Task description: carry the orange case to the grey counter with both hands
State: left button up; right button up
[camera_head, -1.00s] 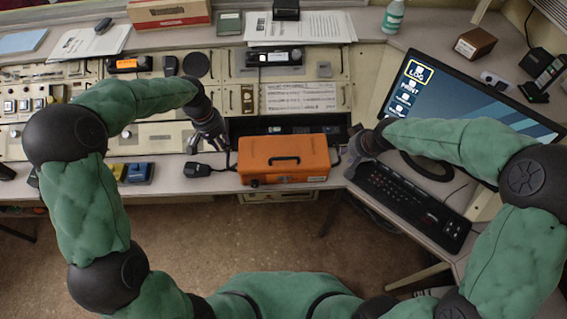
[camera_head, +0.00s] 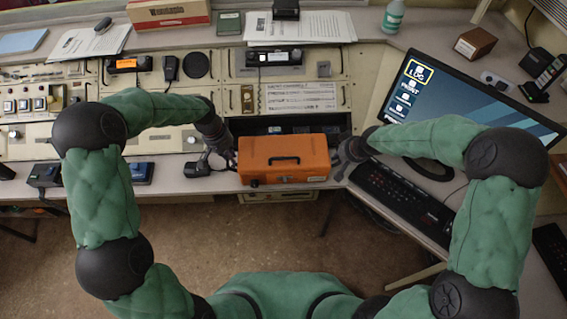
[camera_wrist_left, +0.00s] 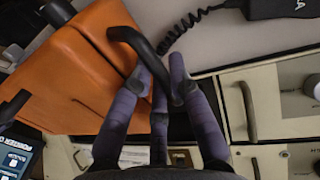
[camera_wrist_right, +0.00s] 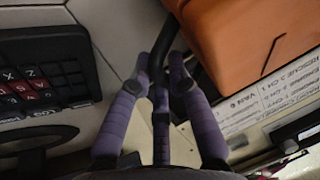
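The orange case (camera_head: 284,158) lies flat on the front edge of the grey counter (camera_head: 195,184), below the keypad area, with a black handle on top and one on each side. My left gripper (camera_head: 228,152) is at its left side; in the left wrist view its fingers (camera_wrist_left: 160,75) straddle the black side handle (camera_wrist_left: 135,42), tips apart. My right gripper (camera_head: 346,152) is at its right side; in the right wrist view its fingers (camera_wrist_right: 160,68) are around the other side handle (camera_wrist_right: 163,42), also with tips apart. Firm contact is not clear.
A black handset (camera_head: 197,169) with a coiled cord lies left of the case. A keyboard (camera_head: 403,203) and a monitor (camera_head: 470,105) stand to the right. Radio panels and papers (camera_head: 300,27) fill the back. The floor in front is open.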

pick_arm(q)
jog(key=shift+w+r, duration=0.1)
grip_shut()
pick_arm(e)
jog(key=shift+r, duration=0.1)
grip_shut()
pick_arm(q)
jog(key=shift+r, duration=0.1)
pick_arm(e)
jog(key=shift+r, duration=0.1)
